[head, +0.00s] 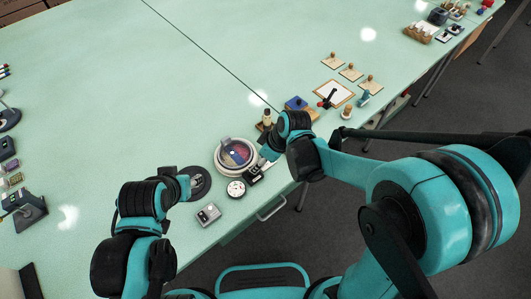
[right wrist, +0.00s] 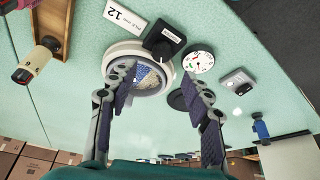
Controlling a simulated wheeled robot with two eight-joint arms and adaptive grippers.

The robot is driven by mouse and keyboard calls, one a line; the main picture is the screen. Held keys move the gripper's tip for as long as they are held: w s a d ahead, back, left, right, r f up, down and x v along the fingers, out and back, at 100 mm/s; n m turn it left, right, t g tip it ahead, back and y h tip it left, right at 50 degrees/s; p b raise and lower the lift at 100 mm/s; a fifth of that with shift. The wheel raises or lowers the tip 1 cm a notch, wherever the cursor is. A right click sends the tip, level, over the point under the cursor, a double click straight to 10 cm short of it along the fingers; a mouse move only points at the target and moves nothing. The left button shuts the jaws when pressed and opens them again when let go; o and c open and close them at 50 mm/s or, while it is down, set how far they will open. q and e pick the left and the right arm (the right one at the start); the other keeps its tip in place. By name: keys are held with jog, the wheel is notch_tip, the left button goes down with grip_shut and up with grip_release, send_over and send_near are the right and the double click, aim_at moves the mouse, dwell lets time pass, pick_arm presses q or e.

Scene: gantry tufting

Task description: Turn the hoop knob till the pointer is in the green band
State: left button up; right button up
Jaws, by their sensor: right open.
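The round hoop (head: 222,160) has a pale rim and a multicoloured middle; it also shows in the right wrist view (right wrist: 112,58). The black hoop knob (right wrist: 167,38) has a white label and sits beside the hoop rim. The white dial (head: 236,189) lies just in front of the hoop; it also shows in the right wrist view (right wrist: 199,62) with small green and red marks. I cannot tell where its pointer rests. My right gripper (right wrist: 160,92) is open and empty, its fingers spread, near the knob but apart from it. My left gripper (head: 184,184) is left of the hoop; its fingers are unclear.
A dark round disc (head: 202,181) lies left of the dial. A small grey switch box (head: 208,213) stands near the front edge. The table's middle is clear.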

jog(key=b+x, duration=0.3)
jog(key=x, duration=0.4)
jog(key=shift+a+f, duration=0.15)
jog(key=shift+f, duration=0.25)
jog(key=shift+c, duration=0.2)
grip_shut()
